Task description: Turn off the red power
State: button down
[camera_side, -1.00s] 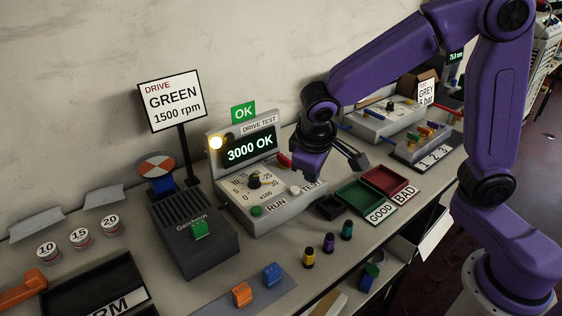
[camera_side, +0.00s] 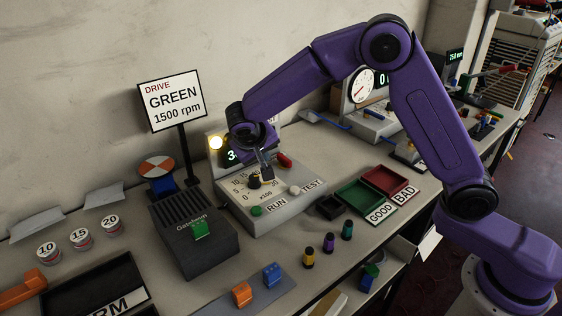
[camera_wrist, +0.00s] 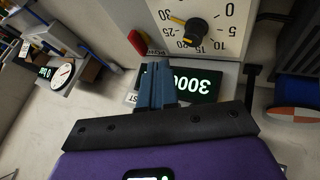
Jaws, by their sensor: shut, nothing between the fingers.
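The red power control (camera_side: 285,159) is a small red handle at the back right of the drive test panel (camera_side: 262,219). It also shows in the wrist view (camera_wrist: 140,41), above and left of the fingers. My gripper (camera_side: 267,174) is shut and empty, pointing down close to the black dial knob (camera_side: 254,181), left of the red handle. In the wrist view its fingers (camera_wrist: 155,68) appear in front of the lit display (camera_wrist: 196,82), apart from the red handle. My arm hides most of the display in the side view.
A green button (camera_side: 257,211) and a white button (camera_side: 294,190) sit on the panel front. Green (camera_side: 360,195) and red (camera_side: 391,180) trays stand to the right.

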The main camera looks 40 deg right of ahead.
send_near(283, 166)
jog(key=f, duration=0.1)
jog(key=w+a+f, duration=0.1)
jog(key=f, duration=0.2)
jog(key=shift+w+a, duration=0.3)
jog(key=shift+a, duration=0.05)
jog(key=shift+w+d+f, duration=0.1)
jog(key=shift+d, duration=2)
